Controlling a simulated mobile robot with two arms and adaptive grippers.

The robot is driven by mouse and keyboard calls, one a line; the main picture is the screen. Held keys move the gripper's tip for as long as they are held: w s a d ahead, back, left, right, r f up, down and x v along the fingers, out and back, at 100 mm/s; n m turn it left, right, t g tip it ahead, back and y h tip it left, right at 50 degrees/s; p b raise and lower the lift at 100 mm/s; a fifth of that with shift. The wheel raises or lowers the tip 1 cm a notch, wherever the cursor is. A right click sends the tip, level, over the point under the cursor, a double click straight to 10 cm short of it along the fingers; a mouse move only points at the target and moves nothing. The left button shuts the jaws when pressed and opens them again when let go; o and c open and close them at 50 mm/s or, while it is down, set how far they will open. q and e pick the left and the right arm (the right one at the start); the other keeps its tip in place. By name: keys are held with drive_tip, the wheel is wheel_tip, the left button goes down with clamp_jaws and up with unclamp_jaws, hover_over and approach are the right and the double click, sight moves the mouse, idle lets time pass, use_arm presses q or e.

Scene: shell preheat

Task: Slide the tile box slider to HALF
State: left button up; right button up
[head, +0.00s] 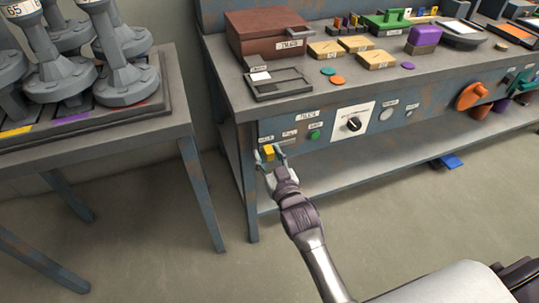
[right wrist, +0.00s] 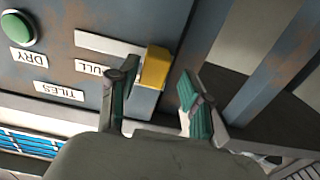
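The tile box slider has a yellow knob (head: 267,152) low on the left end of the bench's front panel. It shows larger in the right wrist view (right wrist: 153,68), at one end of a pale strip (right wrist: 108,42). An upside-down label ending in "ULL" (right wrist: 90,68) is partly behind a finger. My right gripper (head: 272,155) is at the knob with its fingers spread. In the right wrist view, the knob lies in the gap between the fingers (right wrist: 157,100), nearer the left finger; contact cannot be told. My left gripper is not in view.
A brown box (head: 268,35) labelled TILES stands on the bench above. Right of the slider are a green button (head: 315,135) and a black dial (head: 353,124). A side table (head: 150,127) with grey weights stands at left. The floor between is clear.

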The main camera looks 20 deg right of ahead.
drive_tip(key=shift+d, duration=0.1)
drive_tip(key=shift+s+f, duration=0.1)
drive_tip(key=shift+s, duration=0.2)
drive_tip(key=s, duration=1.1)
drive_tip(key=shift+s+d, duration=0.2)
